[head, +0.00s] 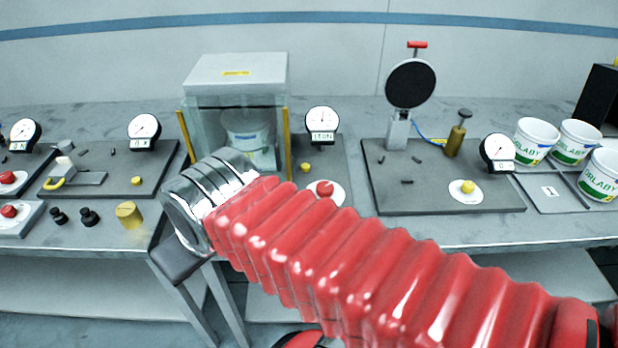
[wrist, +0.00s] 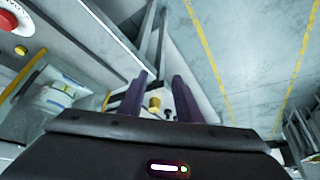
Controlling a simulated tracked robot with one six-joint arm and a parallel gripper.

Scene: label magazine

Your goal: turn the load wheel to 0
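In the wrist view, the two dark purple fingers of my gripper (wrist: 160,88) stand apart with nothing held between them. A brass-yellow knob (wrist: 154,104) shows in the gap, farther off than the fingertips. In the head view, my arm hides the fingers. I cannot tell for sure which part is the load wheel. A yellow cylinder (head: 129,214) stands at the front of the left bench, left of my wrist. Small yellow knobs sit near the white dials, such as the left-centre dial (head: 145,127) and the middle dial (head: 321,119); their readings are too small to tell.
A glass cabinet (head: 236,75) with a white tub inside stands behind my wrist. Two black knobs (head: 88,217) are left of the yellow cylinder. A red button (head: 325,189) lies close behind my arm. White tubs (head: 535,141) stand at right. A black disc (head: 410,84) rises on a stand.

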